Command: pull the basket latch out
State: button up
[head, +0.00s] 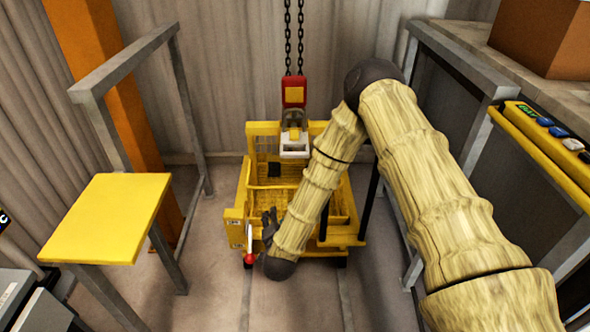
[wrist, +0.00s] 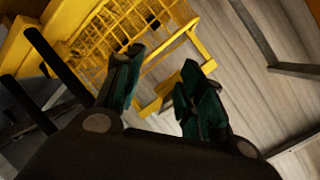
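The yellow basket (head: 330,200) sits on the floor at the middle of the head view, under a hoist. At its front left a short white rod with a red knob (head: 249,258), which looks like the latch, stands beside a yellow bracket (head: 235,228). My gripper (head: 269,222) is just right of the rod, and I cannot tell whether they touch. In the wrist view my gripper (wrist: 160,92) has its two dark-green-padded fingers apart with nothing held. The basket's yellow mesh (wrist: 105,40) and frame show beyond them; the red knob does not show there.
A red and white hoist block (head: 294,95) hangs on chains behind the basket. A yellow-topped stand (head: 105,220) and grey rail are at left. A yellow button panel (head: 545,145) and a bench with a brown box (head: 540,35) are at right. Floor in front is clear.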

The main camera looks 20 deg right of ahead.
jog(key=w+d+r+m+t+h+b, duration=0.2)
jog(key=w+m+h+b, duration=0.2)
jog(key=w+m+b, duration=0.25)
jog(key=m+h+b, duration=0.4)
jog(key=m+h, duration=0.2)
jog(key=m, duration=0.1)
send_near(295, 155)
jog(key=shift+n, duration=0.25)
jog(key=x, duration=0.7)
jog(key=b+x, duration=0.1)
jog(key=x, duration=0.2)
jog(key=shift+w+d+f, duration=0.15)
jog(key=shift+w+f, duration=0.15)
jog(key=shift+w, duration=0.15)
jog(key=shift+c, duration=0.5)
grip_shut()
